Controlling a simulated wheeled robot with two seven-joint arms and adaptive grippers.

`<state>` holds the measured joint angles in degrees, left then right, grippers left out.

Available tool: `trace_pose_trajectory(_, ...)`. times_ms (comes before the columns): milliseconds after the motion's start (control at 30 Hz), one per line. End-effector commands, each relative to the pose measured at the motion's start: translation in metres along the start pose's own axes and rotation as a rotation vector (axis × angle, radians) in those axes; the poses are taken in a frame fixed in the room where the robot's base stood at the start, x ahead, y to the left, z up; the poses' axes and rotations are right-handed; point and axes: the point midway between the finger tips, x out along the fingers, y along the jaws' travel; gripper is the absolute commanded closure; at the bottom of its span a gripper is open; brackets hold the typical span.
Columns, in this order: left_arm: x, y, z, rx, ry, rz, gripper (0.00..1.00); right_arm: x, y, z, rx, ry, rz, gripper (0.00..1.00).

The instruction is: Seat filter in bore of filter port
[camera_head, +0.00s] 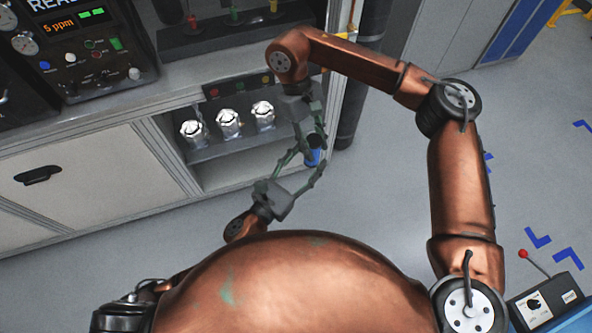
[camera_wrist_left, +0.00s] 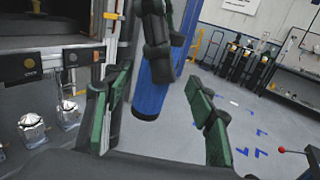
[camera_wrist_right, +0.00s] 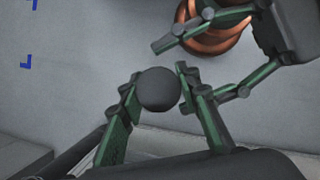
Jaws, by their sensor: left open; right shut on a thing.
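A blue cylindrical filter (camera_head: 313,157) hangs from my right gripper (camera_head: 309,138), which is shut on its upper, dark end. In the left wrist view the filter (camera_wrist_left: 150,98) hangs nearly upright, blue end down. In the right wrist view only its round dark end (camera_wrist_right: 158,88) shows between the fingers. My left gripper (camera_head: 303,166) is open, its fingers pointing at the filter from below; whether they touch it I cannot tell. Three silver ports stand on the shelf: left (camera_head: 192,131), middle (camera_head: 228,123) and right (camera_head: 263,115). Their bores are not clearly visible.
The ports' shelf (camera_head: 212,152) is a recess in a grey cabinet, under a strip with coloured dots (camera_head: 240,87). A cabinet door (camera_head: 75,180) lies left. A dark post (camera_head: 358,90) stands right of the recess. The floor at right is open, with a control box (camera_head: 545,305).

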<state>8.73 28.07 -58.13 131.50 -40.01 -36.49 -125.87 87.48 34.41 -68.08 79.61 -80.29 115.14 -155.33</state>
Motion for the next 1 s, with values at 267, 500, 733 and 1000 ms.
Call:
trace_pose_trajectory(267,0.018,0.0,0.0,-0.001,0.0,0.0,0.49,0.0,0.0,0.0,0.0,0.0,0.0,0.94)
trace_pose_trajectory(500,0.018,0.0,0.0,0.0,0.0,0.0,0.49,0.0,0.0,0.0,0.0,0.0,0.0,0.94)
trace_pose_trajectory(733,0.018,0.0,0.0,0.0,0.0,0.0,0.64,0.0,0.0,0.0,0.0,0.0,0.0,0.94)
trace_pose_trajectory(1000,0.018,-0.001,0.0,-0.001,0.0,-0.003,0.83,-0.001,0.0,-0.001,0.0,0.003,-0.001,0.94)
